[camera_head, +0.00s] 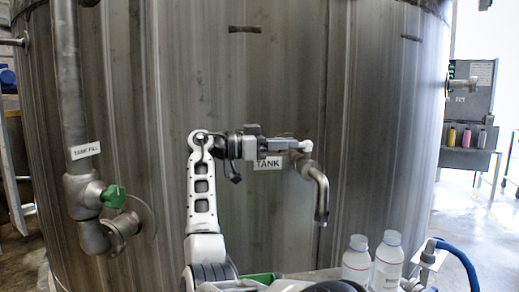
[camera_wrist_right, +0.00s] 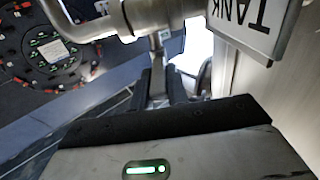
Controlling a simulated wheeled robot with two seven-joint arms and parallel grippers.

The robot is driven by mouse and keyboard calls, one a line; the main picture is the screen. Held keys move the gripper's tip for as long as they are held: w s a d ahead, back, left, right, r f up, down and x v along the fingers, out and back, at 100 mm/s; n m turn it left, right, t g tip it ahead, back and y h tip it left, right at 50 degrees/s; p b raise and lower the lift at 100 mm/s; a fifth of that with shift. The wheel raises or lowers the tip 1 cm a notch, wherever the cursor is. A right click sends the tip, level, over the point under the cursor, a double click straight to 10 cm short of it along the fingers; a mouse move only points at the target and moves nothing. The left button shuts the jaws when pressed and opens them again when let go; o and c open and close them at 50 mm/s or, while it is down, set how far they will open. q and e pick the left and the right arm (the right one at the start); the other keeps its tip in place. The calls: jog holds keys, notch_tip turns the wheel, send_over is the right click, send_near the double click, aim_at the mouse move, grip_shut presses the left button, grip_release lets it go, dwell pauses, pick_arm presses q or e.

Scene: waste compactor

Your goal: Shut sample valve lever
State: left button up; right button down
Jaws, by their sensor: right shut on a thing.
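The sample valve has a bent metal spout (camera_head: 320,196) that hangs down from the big steel tank, beside the "TANK" label (camera_head: 268,163). My right gripper (camera_head: 290,145) reaches in from the left at the valve's top, level with the label. In the right wrist view the grey valve lever (camera_wrist_right: 157,72) runs down from the pipe between the dark fingers of my right gripper (camera_wrist_right: 165,95), which is shut on it. The fingers partly hide the lever. The label also shows in the wrist view (camera_wrist_right: 252,22). My left gripper is not in view.
A vertical fill pipe (camera_head: 72,110) with a green valve knob (camera_head: 113,196) stands at the left. Two white bottles (camera_head: 387,260) stand below the spout at the right, near a blue hose (camera_head: 460,258). The tank wall (camera_head: 375,110) is close behind the gripper.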

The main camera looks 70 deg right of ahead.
jog(key=shift+s+d+y, duration=0.1)
jog(key=shift+y, duration=0.2)
jog(key=c, duration=1.4)
grip_release()
jog(key=shift+s, duration=0.1)
jog(key=shift+o, duration=0.2)
jog(key=shift+w, duration=0.25)
jog(key=v, duration=1.5)
jog(key=shift+w+f, duration=0.2)
jog(key=shift+w, duration=0.15)
